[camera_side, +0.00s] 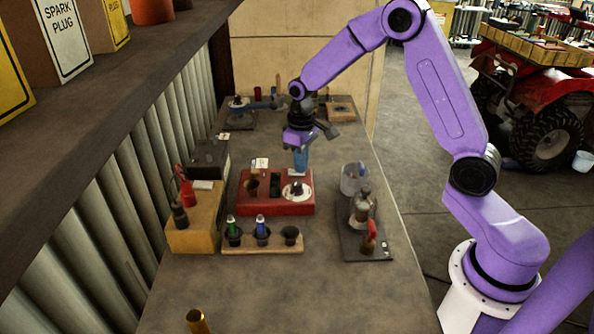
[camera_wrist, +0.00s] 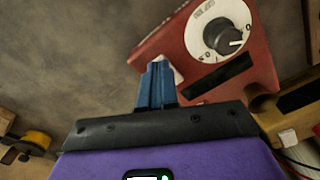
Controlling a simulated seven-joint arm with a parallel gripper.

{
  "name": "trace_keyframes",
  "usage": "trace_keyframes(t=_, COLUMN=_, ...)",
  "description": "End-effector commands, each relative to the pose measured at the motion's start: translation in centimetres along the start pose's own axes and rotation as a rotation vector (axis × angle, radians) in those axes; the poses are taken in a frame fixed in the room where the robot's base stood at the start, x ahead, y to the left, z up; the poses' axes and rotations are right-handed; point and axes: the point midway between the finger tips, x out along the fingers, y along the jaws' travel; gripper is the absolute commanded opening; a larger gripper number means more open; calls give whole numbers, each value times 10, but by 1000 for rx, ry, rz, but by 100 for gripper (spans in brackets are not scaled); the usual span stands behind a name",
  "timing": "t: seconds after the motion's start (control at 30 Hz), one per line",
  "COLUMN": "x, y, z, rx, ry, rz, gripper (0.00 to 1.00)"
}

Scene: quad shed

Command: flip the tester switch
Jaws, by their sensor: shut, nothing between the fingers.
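The tester is a red box (camera_side: 275,208) on the table, with a round white dial (camera_side: 297,190) on its right part and a dark slot left of it. In the wrist view the dial (camera_wrist: 220,30) carries printed marks and a black switch knob (camera_wrist: 229,41). My gripper (camera_side: 301,170) points down just behind the dial, its blue fingers shut and empty. In the wrist view my gripper (camera_wrist: 157,64) overlaps the edge of the red box (camera_wrist: 172,37), beside a small white patch. I cannot tell whether the fingers touch the box. They are apart from the knob.
A wooden rack (camera_side: 285,248) with spark plugs stands in front of the tester. A yellow block (camera_side: 190,236) with red and black items is at left. The table front is mostly clear.

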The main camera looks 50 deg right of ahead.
Motion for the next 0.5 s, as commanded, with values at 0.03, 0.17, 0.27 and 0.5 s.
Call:
trace_keyframes(t=0.03, x=-4, y=0, z=-1, rx=0, ry=3, rz=0, gripper=0)
trace_keyframes(t=0.17, x=-13, y=0, z=-1, rx=-1, ry=3, rz=0, gripper=0)
trace_keyframes(t=0.27, x=-20, y=0, z=-1, rx=0, ry=3, rz=0, gripper=0)
trace_keyframes(t=0.5, x=-37, y=0, z=-1, rx=0, ry=4, rz=0, gripper=0)
